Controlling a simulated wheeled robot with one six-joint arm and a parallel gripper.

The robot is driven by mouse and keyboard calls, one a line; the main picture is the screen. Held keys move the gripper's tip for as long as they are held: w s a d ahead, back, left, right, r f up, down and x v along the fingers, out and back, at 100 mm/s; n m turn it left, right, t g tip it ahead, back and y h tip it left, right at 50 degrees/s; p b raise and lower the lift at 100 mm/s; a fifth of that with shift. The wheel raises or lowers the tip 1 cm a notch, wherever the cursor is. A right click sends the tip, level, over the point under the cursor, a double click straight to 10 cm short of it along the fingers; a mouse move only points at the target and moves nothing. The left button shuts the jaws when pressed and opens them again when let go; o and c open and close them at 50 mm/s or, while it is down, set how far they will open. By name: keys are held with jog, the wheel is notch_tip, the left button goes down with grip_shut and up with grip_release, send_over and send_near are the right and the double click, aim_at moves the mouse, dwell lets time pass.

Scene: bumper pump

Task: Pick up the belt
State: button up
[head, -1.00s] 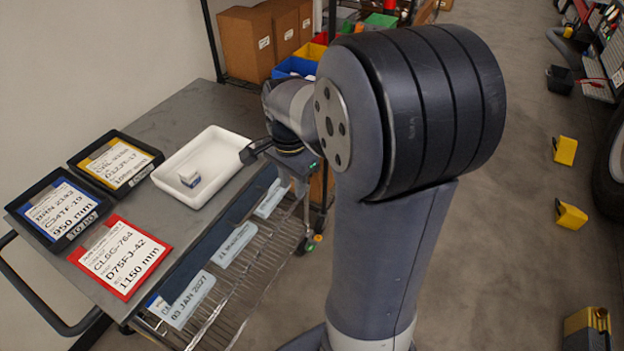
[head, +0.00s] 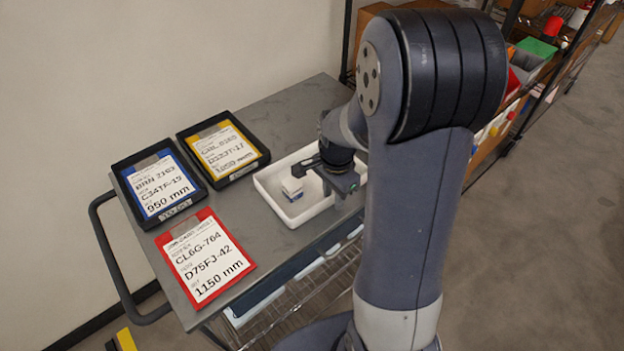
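I cannot make out a belt for certain in the head view. A small white item with blue on it (head: 292,189) stands in the white tray (head: 268,196) on the cart. My gripper (head: 312,169) is over the tray, close above and to the right of the small item. My wrist hides part of the tray's right side. The fingers are too small and dark to tell whether they are open or whether they touch the item.
The grey cart top (head: 245,108) also holds a blue card in a black tray (head: 158,186), a yellow card in a black tray (head: 223,149) and a red card (head: 204,256). Shelves with bins (head: 536,58) stand at the back right. Open floor lies at right.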

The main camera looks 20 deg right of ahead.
jog(key=shift+f, duration=0.1)
grip_shut()
dwell(0.5)
